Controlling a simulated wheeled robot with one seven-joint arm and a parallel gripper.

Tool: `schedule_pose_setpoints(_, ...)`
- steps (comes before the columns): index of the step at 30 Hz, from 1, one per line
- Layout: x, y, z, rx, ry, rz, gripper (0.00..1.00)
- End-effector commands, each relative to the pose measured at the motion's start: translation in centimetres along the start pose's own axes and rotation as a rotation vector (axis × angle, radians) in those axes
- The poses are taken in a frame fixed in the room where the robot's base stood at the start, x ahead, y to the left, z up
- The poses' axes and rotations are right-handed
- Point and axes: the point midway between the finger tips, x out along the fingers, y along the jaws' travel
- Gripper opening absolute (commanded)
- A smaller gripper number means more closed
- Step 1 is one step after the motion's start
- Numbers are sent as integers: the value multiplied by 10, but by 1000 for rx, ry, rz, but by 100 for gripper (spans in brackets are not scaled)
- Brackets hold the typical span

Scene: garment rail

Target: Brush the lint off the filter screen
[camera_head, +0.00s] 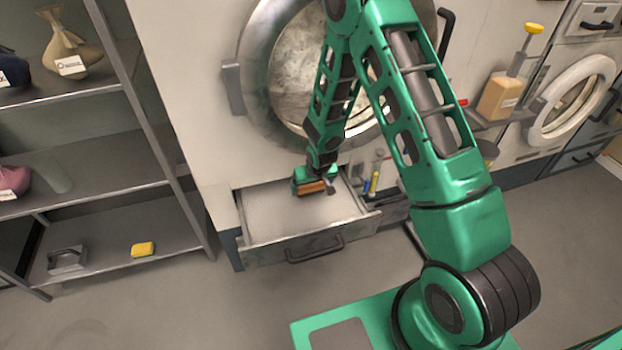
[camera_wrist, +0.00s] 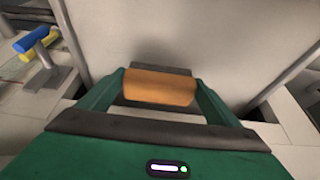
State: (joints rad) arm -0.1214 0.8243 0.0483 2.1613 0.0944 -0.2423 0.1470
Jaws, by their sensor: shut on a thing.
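The filter screen (camera_head: 285,218) is a pale grey flat surface inside an open drawer (camera_head: 262,254) under the large round machine door. My gripper (camera_head: 312,186) is over the back part of the drawer. It is shut on a brush with an orange-brown handle (camera_wrist: 160,88); the brush's dark edge shows just beyond the handle in the wrist view. The pale screen (camera_wrist: 205,40) fills the area beyond it there. I cannot tell whether the brush touches the screen. Lint is not clearly distinguishable on the grey surface.
Tools with blue and yellow handles (camera_wrist: 35,40) stand right beside the drawer in the head view. A pump bottle (camera_head: 502,95) stands at right. Floor before the drawer is clear.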

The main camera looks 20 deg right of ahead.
Motion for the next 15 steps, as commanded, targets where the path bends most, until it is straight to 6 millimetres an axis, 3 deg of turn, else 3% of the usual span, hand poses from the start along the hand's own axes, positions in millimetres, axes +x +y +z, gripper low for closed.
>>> schedule_pose_setpoints(15, -43, 1, -18, 1, 1, 0, 57)
